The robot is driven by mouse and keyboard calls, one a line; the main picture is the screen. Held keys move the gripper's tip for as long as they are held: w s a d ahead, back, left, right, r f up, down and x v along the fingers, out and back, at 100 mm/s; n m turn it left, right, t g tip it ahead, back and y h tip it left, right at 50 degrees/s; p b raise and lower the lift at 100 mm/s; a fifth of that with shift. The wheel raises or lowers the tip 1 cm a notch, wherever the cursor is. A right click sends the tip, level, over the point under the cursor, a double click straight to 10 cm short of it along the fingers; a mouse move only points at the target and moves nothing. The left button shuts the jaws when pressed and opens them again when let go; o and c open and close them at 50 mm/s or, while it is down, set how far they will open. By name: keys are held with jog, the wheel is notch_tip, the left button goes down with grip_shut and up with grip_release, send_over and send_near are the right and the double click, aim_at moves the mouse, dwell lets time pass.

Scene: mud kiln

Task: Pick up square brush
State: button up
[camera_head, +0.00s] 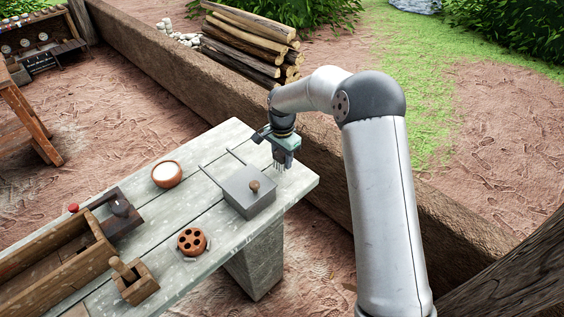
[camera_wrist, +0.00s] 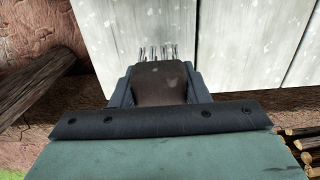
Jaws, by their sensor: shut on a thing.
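My gripper (camera_head: 280,152) is above the far right corner of the grey plank table (camera_head: 233,140), pointing down. In the wrist view my gripper (camera_wrist: 160,88) is shut on a dark brown block, which looks like the handle of the square brush (camera_wrist: 158,82). Pale bristles stick out beyond the block toward the table. In the head view thin bristles of the brush (camera_head: 279,165) show under the gripper. I cannot tell whether their tips touch the tabletop. The rest of the brush is hidden by the gripper.
A grey lidded box (camera_head: 249,196) with a round knob stands close to the gripper. A bowl of white stuff (camera_head: 167,174), a holed clay disc (camera_head: 192,242), a wooden block tool (camera_head: 133,282) and a long wooden box (camera_head: 50,268) are further left. A mud wall (camera_head: 190,84) runs behind the table.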

jog(key=s+r+b, duration=0.3)
jog(key=s+r, duration=0.7)
jog(key=s, duration=0.4)
jog(key=shift+d+r, duration=0.2)
jog(key=shift+r, duration=0.15)
